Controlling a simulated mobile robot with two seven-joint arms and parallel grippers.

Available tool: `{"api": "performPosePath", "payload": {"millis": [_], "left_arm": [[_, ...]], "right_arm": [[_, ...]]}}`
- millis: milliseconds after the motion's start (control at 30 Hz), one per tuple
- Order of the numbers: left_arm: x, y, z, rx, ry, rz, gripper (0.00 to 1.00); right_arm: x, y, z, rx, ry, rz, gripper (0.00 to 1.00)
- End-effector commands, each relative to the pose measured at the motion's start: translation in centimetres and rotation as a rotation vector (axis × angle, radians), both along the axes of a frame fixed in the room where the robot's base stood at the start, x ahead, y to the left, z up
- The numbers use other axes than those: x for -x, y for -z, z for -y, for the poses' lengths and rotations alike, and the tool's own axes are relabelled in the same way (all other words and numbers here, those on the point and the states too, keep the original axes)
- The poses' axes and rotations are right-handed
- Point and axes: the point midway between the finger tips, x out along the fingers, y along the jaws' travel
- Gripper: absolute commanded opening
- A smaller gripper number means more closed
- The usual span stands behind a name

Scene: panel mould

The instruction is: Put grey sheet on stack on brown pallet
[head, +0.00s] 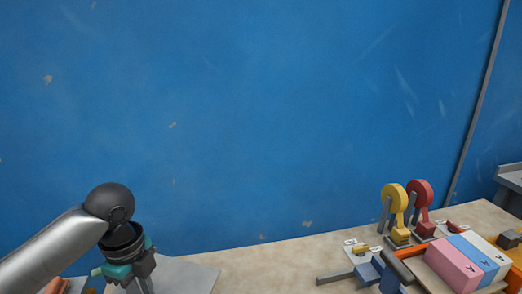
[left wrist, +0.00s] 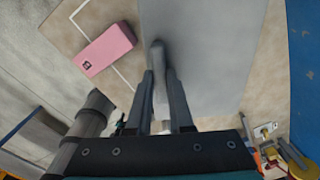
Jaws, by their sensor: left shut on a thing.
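The grey sheet (head: 190,274) shows at the bottom of the head view, partly behind my left gripper (head: 138,284). In the left wrist view the sheet (left wrist: 215,50) is a broad flat panel, with a raised grey grip (left wrist: 157,55) near its left edge. My left gripper (left wrist: 159,74) is shut on this part, with one finger on each side of it. Whether the sheet touches the surface below is unclear. I cannot make out the brown pallet or a stack. My right gripper is not in view.
A pink block (left wrist: 104,48) lies beside a white line left of the sheet. At the right of the bench are a yellow clamp (head: 395,198), a red clamp (head: 424,195) and pink (head: 452,265), blue and white blocks. A blue wall (head: 240,120) stands behind.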

Motion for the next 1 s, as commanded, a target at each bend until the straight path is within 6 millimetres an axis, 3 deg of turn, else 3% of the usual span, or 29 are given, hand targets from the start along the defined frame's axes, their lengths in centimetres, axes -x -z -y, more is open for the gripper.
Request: {"api": "performPosePath", "payload": {"millis": [1000], "left_arm": [[3.5, -0.6, 6.1, 0.03, -1.296, -0.017, 0.0]], "right_arm": [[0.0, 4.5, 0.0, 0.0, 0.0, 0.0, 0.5]]}}
